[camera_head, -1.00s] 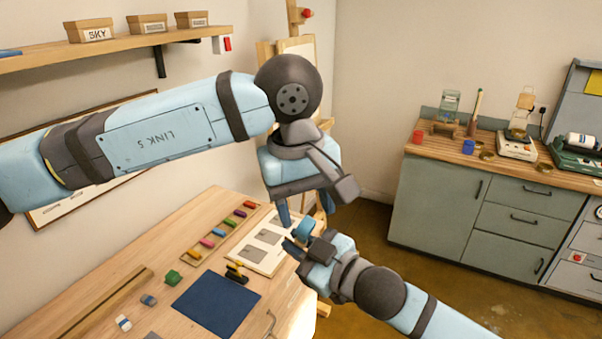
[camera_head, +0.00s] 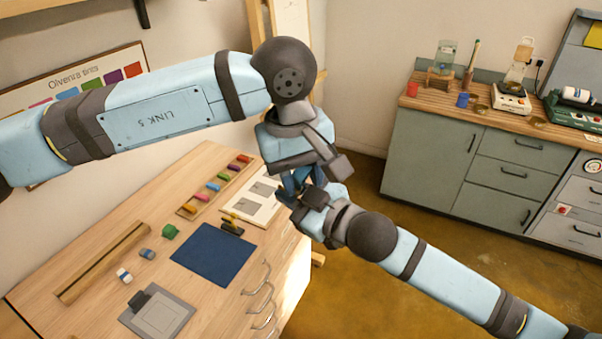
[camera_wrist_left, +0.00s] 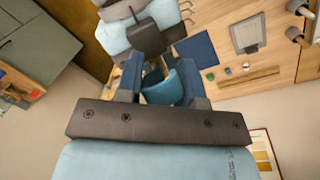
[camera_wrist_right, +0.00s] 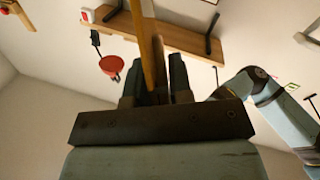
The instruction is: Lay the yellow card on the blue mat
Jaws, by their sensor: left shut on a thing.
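The blue mat (camera_head: 213,254) lies flat and bare on the wooden table, and it also shows in the left wrist view (camera_wrist_left: 196,50). A small yellow piece (camera_head: 230,217), perhaps the card, shows at a black holder just beyond the mat's far right corner. My left gripper (camera_head: 297,184) is right of the mat; in its wrist view it is shut on a light blue thing (camera_wrist_left: 166,88) I cannot identify. My right gripper (camera_head: 284,197) is close to the left one and partly overlaps it. Its fingers stand apart in the right wrist view (camera_wrist_right: 155,72), with a wooden post seen between them.
A green block (camera_head: 170,231), a small blue block (camera_head: 147,255) and a white-and-blue block (camera_head: 124,275) lie left of the mat. A grey clipboard-like board (camera_head: 175,325) is in front. A row of coloured sticks (camera_head: 189,209) lies behind. The easel stands near the grippers.

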